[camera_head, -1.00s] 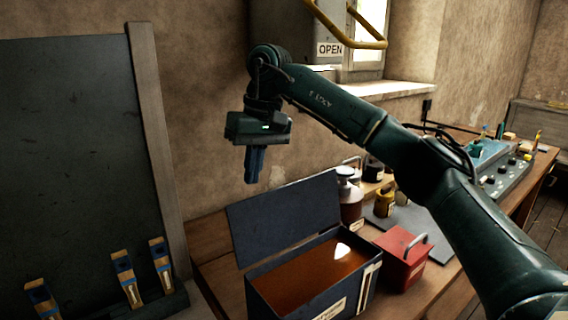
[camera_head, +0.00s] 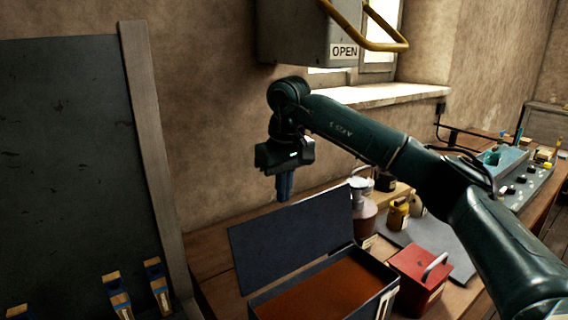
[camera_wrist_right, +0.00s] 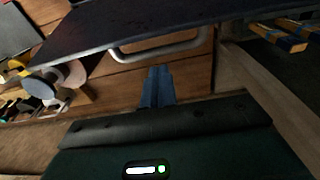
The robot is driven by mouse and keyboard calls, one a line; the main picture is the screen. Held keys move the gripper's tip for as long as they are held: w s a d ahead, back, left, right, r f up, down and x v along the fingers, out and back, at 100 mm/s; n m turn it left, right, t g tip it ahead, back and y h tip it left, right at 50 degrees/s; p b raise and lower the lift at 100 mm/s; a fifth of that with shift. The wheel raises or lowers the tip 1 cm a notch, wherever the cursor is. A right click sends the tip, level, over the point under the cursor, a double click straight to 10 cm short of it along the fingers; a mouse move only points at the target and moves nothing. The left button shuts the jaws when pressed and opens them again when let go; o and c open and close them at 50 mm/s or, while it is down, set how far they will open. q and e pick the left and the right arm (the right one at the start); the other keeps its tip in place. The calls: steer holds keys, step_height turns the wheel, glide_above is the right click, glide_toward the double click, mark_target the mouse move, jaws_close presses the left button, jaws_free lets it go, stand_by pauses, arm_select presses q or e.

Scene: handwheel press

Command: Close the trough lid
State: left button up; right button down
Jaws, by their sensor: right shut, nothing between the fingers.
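The trough (camera_head: 391,284) is a dark open box holding brown-orange liquid, at the bottom of the head view. Its dark blue lid (camera_head: 296,238) stands raised at the back, open. In the right wrist view the lid (camera_wrist_right: 150,24) spans the top, with a pale bar handle (camera_wrist_right: 165,50) on its rear side. My right gripper (camera_head: 284,197) is shut and empty, pointing down at the lid's top edge, seemingly behind it. Its blue fingers (camera_wrist_right: 157,88) show near the handle in the wrist view; I see no clear contact. My left gripper is out of view.
A red box (camera_head: 418,276) with a handle stands right of the trough, with bottles (camera_head: 363,212) and jars (camera_head: 398,213) behind it. A grey cabinet marked OPEN, with a yellow bar (camera_head: 372,38), hangs above. A dark board (camera_head: 70,150) stands left.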

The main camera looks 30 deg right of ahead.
steer(key=shift+s+d+r, duration=0.15)
steer(key=shift+s+r, duration=0.15)
steer(key=shift+s, duration=0.3)
steer(key=shift+s+d+r, duration=0.1)
steer(key=shift+s+r, duration=0.2)
steer(key=shift+s, duration=0.25)
steer(key=shift+s+r, duration=0.1)
steer(key=shift+s, duration=0.5)
